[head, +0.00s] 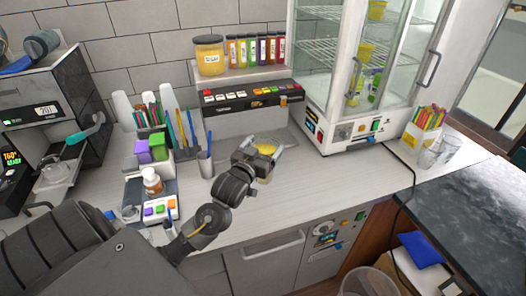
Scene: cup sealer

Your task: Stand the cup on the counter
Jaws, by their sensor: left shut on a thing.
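My left gripper (266,158) reaches in from the left over the light counter (325,185) and is shut on a yellow cup (267,149). Only parts of the cup show around the fingers; the gripper hides the rest. The cup is over the middle of the counter, in front of the dispenser with coloured buttons. I cannot tell whether its base touches the counter or whether it is fully upright. My right gripper is not in view.
Behind stand a button dispenser (250,97) and a shelf with several jars. A glass-door cabinet (352,125) holding yellow cups is at the right. The counter right of the gripper is clear.

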